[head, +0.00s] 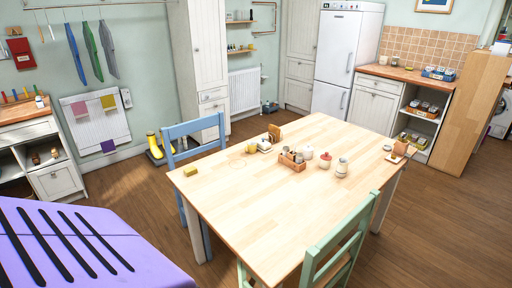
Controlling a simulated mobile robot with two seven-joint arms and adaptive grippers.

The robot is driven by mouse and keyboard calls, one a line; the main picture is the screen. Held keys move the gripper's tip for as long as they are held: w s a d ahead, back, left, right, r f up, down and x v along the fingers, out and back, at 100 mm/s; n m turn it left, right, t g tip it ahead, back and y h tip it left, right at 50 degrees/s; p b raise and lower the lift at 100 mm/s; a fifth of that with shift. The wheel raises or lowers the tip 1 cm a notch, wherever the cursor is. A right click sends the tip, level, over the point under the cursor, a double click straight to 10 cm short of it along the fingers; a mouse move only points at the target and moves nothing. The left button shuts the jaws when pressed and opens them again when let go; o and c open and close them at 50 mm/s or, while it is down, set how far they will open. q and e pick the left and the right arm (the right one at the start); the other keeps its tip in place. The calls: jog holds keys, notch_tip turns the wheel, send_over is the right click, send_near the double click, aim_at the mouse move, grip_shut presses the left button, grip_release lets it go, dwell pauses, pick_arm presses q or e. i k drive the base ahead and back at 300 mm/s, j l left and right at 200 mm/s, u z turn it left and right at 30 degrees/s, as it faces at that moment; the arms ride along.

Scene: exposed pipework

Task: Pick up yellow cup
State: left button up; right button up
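A small yellow cup (251,149) stands on the light wooden table (262,215), toward its far left part. It is small in the head view, and its handle cannot be made out clearly. A small white item with a dark top (265,146) stands just right of it. Neither of my grippers is in view.
A wooden caddy (292,161), a red-and-white jar (325,161) and a pale jar (342,167) stand mid-table. A yellow block (190,171) lies at the left edge. A blue chair (193,130) and a green chair (340,250) flank the table. The near tabletop is clear.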

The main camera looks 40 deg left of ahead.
aim_at(250, 148)
jog(key=j+z, duration=0.1)
jog(key=j, duration=0.45)
jog(key=k+j+z, duration=0.15)
jog(key=j, duration=0.35)
jog(key=k+j, duration=0.1)
jog(key=j, duration=0.75)
jog(key=k+j, duration=0.15)
jog(key=j, duration=0.25)
jog(key=k+j, duration=0.1)
jog(key=j, duration=0.35)
jog(key=k+j+z, duration=0.1)
jog(key=j, duration=0.3)
